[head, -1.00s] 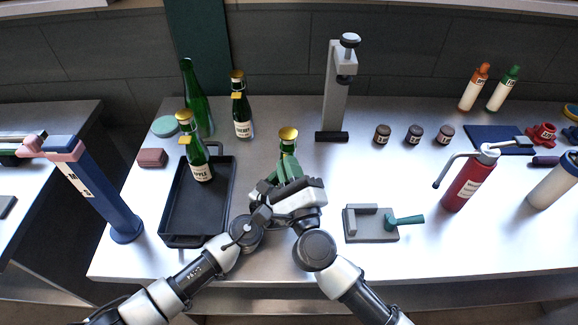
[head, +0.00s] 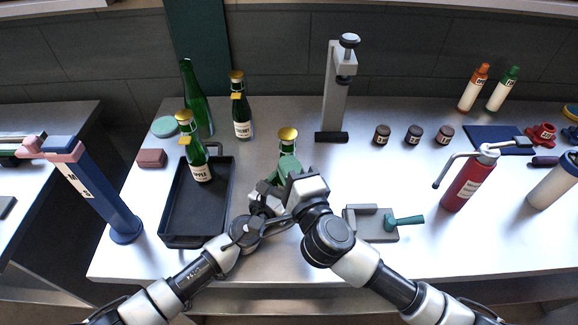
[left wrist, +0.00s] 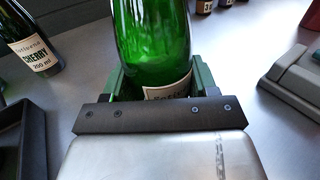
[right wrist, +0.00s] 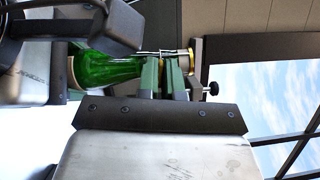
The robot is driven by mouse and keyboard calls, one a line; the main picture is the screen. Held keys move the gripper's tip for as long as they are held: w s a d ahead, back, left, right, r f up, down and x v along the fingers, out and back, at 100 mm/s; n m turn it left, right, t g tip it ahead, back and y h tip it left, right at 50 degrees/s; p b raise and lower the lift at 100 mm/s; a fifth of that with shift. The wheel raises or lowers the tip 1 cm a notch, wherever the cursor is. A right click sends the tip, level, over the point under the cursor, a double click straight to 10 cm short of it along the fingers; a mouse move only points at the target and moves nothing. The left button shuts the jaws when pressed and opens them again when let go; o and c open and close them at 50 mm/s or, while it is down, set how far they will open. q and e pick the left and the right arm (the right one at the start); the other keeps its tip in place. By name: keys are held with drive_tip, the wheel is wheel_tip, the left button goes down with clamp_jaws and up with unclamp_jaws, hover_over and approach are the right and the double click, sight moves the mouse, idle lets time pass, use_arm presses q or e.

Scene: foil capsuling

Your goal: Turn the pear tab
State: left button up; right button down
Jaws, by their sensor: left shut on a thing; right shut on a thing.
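A green bottle with a gold cap (head: 287,134) stands upright at the middle of the table. It is taken as the pear bottle, as its label (left wrist: 168,91) is mostly hidden. My left gripper (left wrist: 160,85) is shut around its body; in the head view the left gripper (head: 266,198) is partly covered by the right. My right gripper (right wrist: 164,75) is shut at the bottle's neck, just below the gold cap (right wrist: 191,61). A thin metal piece (right wrist: 160,52), seemingly the tab, shows at its fingertips; the exact grip is partly hidden.
The apple bottle (head: 201,170) stands at the black tray (head: 165,238), the cherry bottle (head: 242,122) behind. A grey stand (head: 335,105) rises behind the pear bottle.

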drive_tip(key=shift+n+g, duration=0.3)
drive_tip(key=shift+n, duration=0.6)
drive_tip(key=c, duration=1.3)
unclamp_jaws()
drive_tip(key=v, duration=1.2)
drive_tip(key=shift+r, duration=0.1)
